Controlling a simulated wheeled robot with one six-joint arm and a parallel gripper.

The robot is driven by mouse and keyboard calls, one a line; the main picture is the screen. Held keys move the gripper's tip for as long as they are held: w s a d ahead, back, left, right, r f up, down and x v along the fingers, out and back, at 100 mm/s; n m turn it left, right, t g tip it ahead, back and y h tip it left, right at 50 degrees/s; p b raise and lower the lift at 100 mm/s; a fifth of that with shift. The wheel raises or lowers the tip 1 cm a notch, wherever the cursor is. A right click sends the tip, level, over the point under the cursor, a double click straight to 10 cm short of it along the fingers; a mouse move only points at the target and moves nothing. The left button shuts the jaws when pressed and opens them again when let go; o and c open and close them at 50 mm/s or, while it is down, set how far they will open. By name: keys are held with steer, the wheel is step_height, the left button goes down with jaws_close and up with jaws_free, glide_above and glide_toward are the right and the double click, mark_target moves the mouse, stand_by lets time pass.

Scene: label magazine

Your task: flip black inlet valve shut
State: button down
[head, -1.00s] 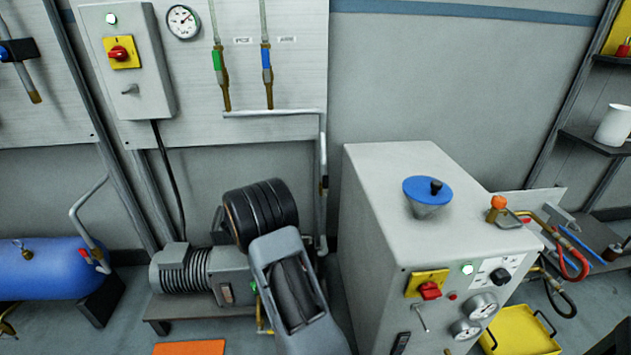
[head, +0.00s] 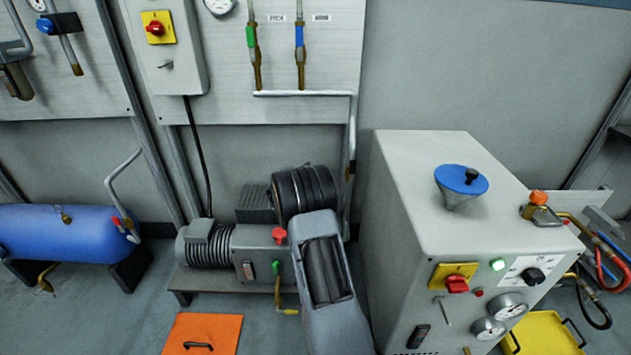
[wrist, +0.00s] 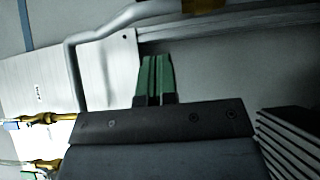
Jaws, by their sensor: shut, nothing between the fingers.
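A white pipe (head: 352,120) runs down the right edge of the wall board. Low on it sits a small brass fitting with a dark part (head: 349,172), partly behind my arm; I cannot tell whether this is the black inlet valve or how its lever lies. In the wrist view the white pipe (wrist: 100,32) crosses the upper left, with a brass piece (wrist: 203,5) cut by the top edge. My gripper (wrist: 156,62) shows its green fingers together and empty, apart from the pipe in the picture. In the head view my arm hides the gripper.
A grey cabinet (head: 410,215) with a blue-lidded funnel (head: 461,180) stands close on the right. An orange plate (head: 203,333) lies on the floor.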

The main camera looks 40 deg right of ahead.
mark_target(353, 167)
steer(key=s+d+b, duration=0.2)
steer(key=d+b, duration=0.1)
steer(key=d, duration=0.4)
steer(key=shift+s, duration=0.1)
